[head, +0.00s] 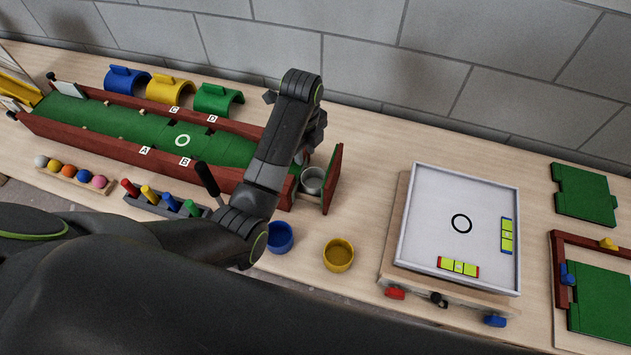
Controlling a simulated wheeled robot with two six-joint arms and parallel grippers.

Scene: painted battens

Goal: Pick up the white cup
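The white cup (313,180) looks pale grey and stands upright at the right end of the long red-walled green trough (222,122), beside its raised dark-red end panel (333,178). My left arm reaches in from the left and bends over the trough's right end. My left gripper (313,143) is above and close to the cup, mostly hidden behind my own wrist. I cannot see its fingertips clearly, nor whether they touch the cup. My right gripper is not in view.
A blue cup (280,237) and a yellow cup (338,255) stand in front of the trough. Colored arches (218,98) stand behind it. A white tilting tray (460,190) lies to the right, with bare table between. A grey block wall bounds the back.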

